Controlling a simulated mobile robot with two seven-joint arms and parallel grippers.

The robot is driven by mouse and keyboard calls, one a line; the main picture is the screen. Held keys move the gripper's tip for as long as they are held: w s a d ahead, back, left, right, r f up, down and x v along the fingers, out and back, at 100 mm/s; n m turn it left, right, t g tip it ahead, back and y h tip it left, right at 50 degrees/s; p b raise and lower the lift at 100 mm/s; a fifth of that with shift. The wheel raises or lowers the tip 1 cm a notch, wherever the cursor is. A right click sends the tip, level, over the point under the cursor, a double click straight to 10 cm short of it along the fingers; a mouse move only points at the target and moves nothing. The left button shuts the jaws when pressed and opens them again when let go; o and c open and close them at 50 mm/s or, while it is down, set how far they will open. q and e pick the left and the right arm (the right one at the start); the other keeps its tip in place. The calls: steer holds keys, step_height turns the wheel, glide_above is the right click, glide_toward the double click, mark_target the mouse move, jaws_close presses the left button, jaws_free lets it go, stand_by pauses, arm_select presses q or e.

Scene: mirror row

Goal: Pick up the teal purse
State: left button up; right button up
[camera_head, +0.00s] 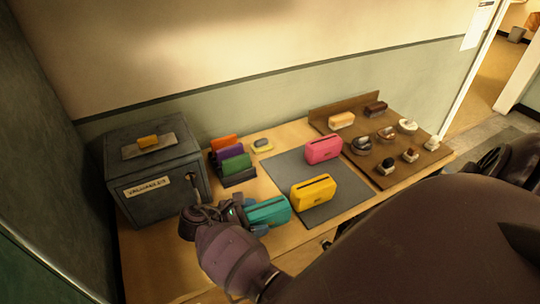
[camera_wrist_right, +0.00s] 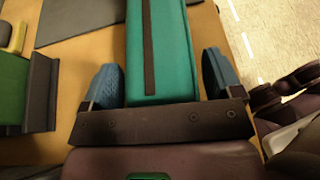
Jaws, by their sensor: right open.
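The teal purse (camera_head: 269,210) stands on the wooden table left of the grey mat in the head view. It also fills the middle of the right wrist view (camera_wrist_right: 176,55), with a dark strip along its top. My right gripper (camera_head: 262,215) is at the purse. In the right wrist view its two blue fingers (camera_wrist_right: 163,78) stand on either side of the purse, with small gaps showing, so it is open around it. The purse's lower part is hidden. My left gripper is not in view.
A pink purse (camera_head: 323,149) and a yellow purse (camera_head: 313,193) stand on the grey mat (camera_head: 285,168). A rack (camera_head: 239,179) holds orange, purple and green purses. A grey valuables box (camera_head: 160,204) stands left. A brown board (camera_head: 340,102) with small items lies at right.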

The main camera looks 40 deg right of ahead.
steer(key=c, duration=1.1)
steer(key=shift+r, duration=0.1)
